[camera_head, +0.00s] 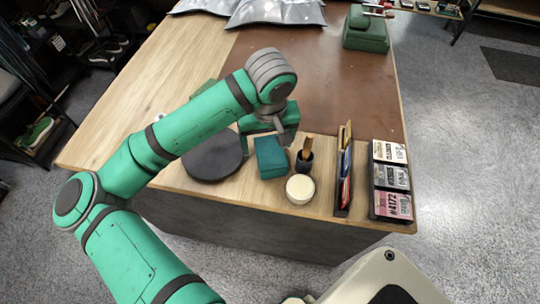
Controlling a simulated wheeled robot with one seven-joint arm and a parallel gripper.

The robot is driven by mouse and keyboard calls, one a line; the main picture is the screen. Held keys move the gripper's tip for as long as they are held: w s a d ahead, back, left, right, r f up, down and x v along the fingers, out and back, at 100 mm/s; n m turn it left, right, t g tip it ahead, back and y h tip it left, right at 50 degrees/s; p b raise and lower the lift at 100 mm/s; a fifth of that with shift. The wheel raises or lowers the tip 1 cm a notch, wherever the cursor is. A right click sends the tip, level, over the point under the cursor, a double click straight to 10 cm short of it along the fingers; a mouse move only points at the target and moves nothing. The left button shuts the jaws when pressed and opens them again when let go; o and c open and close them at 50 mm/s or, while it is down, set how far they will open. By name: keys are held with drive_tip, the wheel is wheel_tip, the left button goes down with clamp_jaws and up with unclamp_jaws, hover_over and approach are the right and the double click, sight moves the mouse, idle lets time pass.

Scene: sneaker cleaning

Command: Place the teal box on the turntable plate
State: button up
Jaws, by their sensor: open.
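The teal box (271,160) stands on the wooden front part of the table, a little right of the table's middle. The dark round turntable plate (214,160) lies just left of it, and its bare top shows. My green arm comes from the lower left and reaches over the plate's back edge. My gripper (284,138) is open, just behind and above the box's back right edge. I cannot tell whether a finger touches the box. The fingertips are small and partly hidden.
Right of the box are a dark cup with a brown brush (305,157) and a round cream jar (300,189). Further right stand an upright narrow holder (345,172) and a tray of tags (392,178). A green case (366,30) is at the back right. The brown mat (350,90) is largely clear.

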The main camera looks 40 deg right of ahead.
sight(271, 152)
drive_tip(key=shift+w+d+f, duration=0.1)
drive_tip(key=shift+d+f, duration=0.1)
drive_tip(key=shift+f, duration=0.95)
drive_tip(key=shift+s+d+f, duration=0.1)
drive_tip(key=shift+d+f, duration=0.05)
drive_tip(key=shift+f, duration=1.05)
drive_tip(key=shift+w+d+f, duration=0.1)
drive_tip(key=shift+d+f, duration=0.1)
drive_tip(key=shift+f, duration=0.95)
drive_tip(key=c, duration=1.4)
drive_tip(key=shift+r, duration=0.2)
